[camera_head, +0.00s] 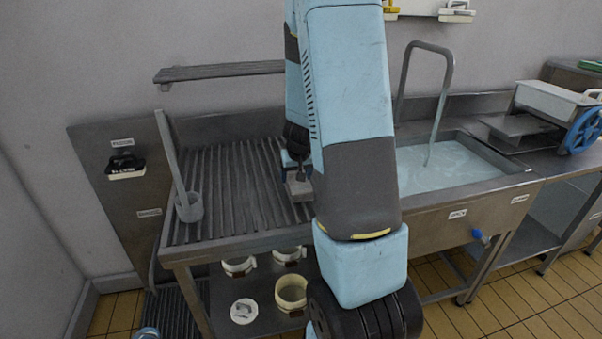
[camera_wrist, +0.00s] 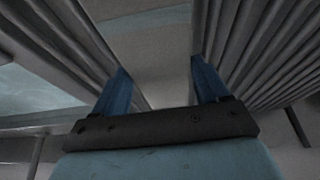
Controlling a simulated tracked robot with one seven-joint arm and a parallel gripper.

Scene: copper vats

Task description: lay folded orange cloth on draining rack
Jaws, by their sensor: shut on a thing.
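The draining rack (camera_head: 232,190) is the grey ribbed surface left of the sink; its ribs also show at both sides of the wrist view (camera_wrist: 262,50). My gripper (camera_head: 297,174) is low over the rack's right part, partly hidden by my arm. In the wrist view its blue fingers (camera_wrist: 160,80) are shut on a flat grey-beige thing (camera_wrist: 155,45). The held thing also shows as a small pale block (camera_head: 299,190) in the head view, at or just above the ribs; I cannot tell if it touches. I see no clearly orange cloth in either view.
A sink with water (camera_head: 440,168) and a tall tap (camera_head: 437,95) lies right of the rack. A grey cup with a long handle (camera_head: 189,206) stands at the rack's left. A wall shelf (camera_head: 215,71) hangs behind. Pots (camera_head: 291,292) sit on the lower shelf.

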